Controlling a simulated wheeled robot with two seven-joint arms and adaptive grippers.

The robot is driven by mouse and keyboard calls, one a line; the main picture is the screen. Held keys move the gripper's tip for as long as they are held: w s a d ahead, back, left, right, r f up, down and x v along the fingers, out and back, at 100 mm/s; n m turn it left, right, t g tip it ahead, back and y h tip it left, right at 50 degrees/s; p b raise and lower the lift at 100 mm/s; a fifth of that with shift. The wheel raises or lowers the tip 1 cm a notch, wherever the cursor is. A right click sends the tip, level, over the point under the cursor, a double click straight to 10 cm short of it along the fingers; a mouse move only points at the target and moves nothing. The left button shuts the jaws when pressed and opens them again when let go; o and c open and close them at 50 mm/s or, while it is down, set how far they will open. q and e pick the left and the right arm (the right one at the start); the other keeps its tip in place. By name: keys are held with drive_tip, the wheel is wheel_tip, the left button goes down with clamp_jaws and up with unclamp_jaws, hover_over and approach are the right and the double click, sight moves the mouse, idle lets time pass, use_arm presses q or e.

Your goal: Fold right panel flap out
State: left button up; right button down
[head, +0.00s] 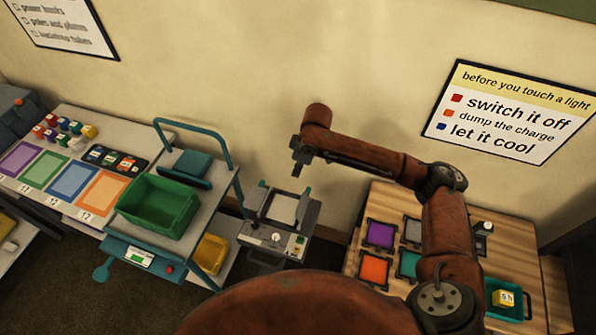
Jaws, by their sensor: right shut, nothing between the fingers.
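A small panel unit (283,208) with a pale face stands against the wall in the middle of the head view, on a grey box with a dial and small buttons. A narrow upright flap (304,204) with a teal tip is at its right edge. A similar flap (262,194) is at its left edge. How far each flap is folded is hard to tell at this size. My right gripper (297,168) points down, shut and empty, above the panel's upper right and apart from the right flap in the picture. My left gripper is out of view.
A trolley with a green bin (158,204) and a teal handle (196,124) stands to the left. A wooden table (370,200) with coloured squares and a teal tray (508,312) is to the right. A yellow bin (210,253) sits low on the trolley.

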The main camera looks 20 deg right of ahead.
sight(304, 203)
drive_tip(key=p+x, duration=0.1)
drive_tip(key=x, duration=0.5)
drive_tip(key=shift+f, duration=0.45)
drive_tip(key=shift+a+f, duration=0.1)
drive_tip(key=shift+f, duration=0.65)
drive_tip(key=s+d+p, duration=0.1)
drive_tip(key=d, duration=0.1)
drive_tip(key=shift+s+d+r+p, duration=0.2)
drive_tip(key=shift+s+d+p, duration=0.05)
drive_tip(key=shift+s+p, duration=0.15)
drive_tip(key=shift+s+d, duration=0.15)
drive_tip(key=shift+d, duration=0.2)
drive_tip(key=shift+f, duration=0.1)
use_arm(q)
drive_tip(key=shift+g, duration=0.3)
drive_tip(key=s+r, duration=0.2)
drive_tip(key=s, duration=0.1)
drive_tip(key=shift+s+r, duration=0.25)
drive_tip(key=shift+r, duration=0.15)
